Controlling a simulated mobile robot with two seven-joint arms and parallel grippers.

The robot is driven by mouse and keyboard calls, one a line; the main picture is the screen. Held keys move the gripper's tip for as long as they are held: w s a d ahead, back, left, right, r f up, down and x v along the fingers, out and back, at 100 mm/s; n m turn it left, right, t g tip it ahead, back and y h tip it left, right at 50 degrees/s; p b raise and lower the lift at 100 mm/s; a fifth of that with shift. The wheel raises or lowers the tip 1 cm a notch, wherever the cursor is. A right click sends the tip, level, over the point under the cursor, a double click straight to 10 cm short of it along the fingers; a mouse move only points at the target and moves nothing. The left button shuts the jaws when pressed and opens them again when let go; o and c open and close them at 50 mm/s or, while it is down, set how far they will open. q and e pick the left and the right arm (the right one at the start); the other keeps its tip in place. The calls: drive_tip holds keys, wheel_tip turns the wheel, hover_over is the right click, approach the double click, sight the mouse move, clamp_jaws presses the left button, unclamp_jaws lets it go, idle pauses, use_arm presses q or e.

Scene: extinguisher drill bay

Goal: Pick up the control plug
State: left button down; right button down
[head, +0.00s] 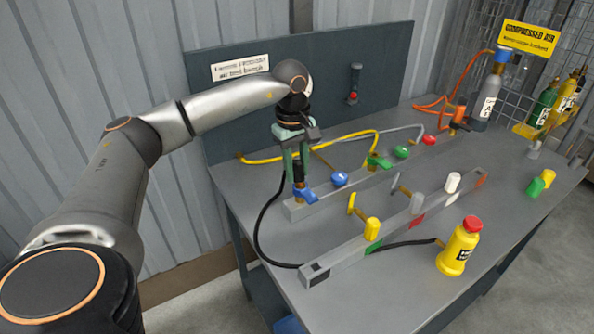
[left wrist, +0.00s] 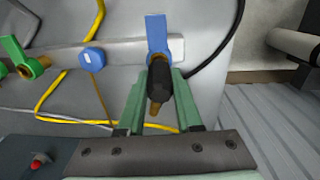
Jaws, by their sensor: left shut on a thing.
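My left gripper (head: 297,178) has its green fingers pointing down at the left end of the rear grey rail (head: 335,187). It is shut on a black plug (head: 299,173), which I take for the control plug. The left wrist view shows this plug (left wrist: 159,82) between the fingertips of the gripper (left wrist: 160,88), with a brass end towards the camera. A blue lever (head: 306,195) sits right at the fingertips; it also shows in the left wrist view (left wrist: 156,34). I cannot tell whether the plug is still seated on the rail. My right gripper is not in view.
A blue knob (head: 340,178) and a green lever (head: 378,161) stand close by on the rail. A black hose (head: 258,225) curves beside the gripper. A front rail (head: 340,262) and a yellow bottle (head: 457,252) stand nearer. The back panel (head: 320,75) rises behind.

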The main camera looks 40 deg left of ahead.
sight(297, 162)
idle(0.4)
use_arm(q)
drive_tip(key=shift+r, duration=0.4)
wheel_tip(297, 162, up, 2)
drive_tip(key=shift+r, duration=0.15)
drive_tip(key=s+d+r, duration=0.8)
drive_tip(key=d+r, duration=0.2)
drive_tip(key=d, duration=0.1)
drive_tip(key=shift+s+d+p, duration=0.15)
drive_tip(key=shift+p, duration=0.25)
